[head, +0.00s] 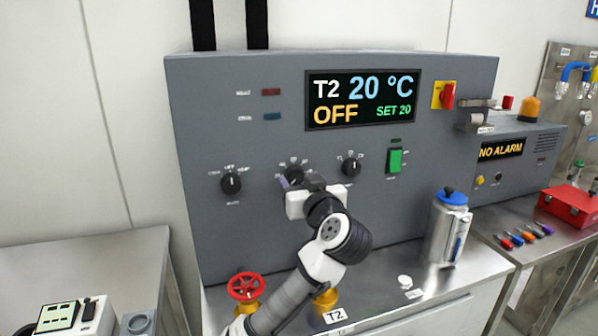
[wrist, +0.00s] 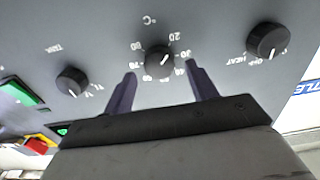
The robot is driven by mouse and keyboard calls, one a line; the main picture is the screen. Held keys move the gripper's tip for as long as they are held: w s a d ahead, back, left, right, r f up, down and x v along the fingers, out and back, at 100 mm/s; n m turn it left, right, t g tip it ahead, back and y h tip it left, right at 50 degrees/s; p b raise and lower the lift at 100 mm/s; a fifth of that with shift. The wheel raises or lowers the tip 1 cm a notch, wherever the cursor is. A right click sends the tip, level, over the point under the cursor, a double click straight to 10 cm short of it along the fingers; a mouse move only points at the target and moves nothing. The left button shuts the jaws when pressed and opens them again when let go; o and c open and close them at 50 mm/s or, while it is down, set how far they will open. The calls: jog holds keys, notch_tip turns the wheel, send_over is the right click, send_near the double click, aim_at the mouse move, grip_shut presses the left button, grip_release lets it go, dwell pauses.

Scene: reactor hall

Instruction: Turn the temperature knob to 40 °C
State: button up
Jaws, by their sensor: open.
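The temperature knob (wrist: 158,63) is the black middle knob in the wrist view, ringed by a °C scale. Its white mark points up and to the right, toward the 20. In the head view the knob (head: 294,173) is partly covered by my gripper (head: 296,184). My gripper (wrist: 160,73) is open, with one purple finger on each side of the knob; I cannot tell whether either touches it. The display (head: 363,98) reads T2, 20 °C, OFF and SET 20.
The cool/off/heat knob (head: 231,183) is left of the temperature knob, and the tank knob (head: 351,166) right. A green switch (head: 395,160) and a red-yellow switch (head: 446,95) are farther right. A metal canister (head: 449,230) and red valve wheel (head: 245,287) stand below.

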jog(key=shift+x, duration=0.85)
jog(key=shift+c, duration=0.5)
jog(key=c, duration=0.9)
jog(key=shift+o, duration=0.2)
jog(key=shift+f, duration=0.1)
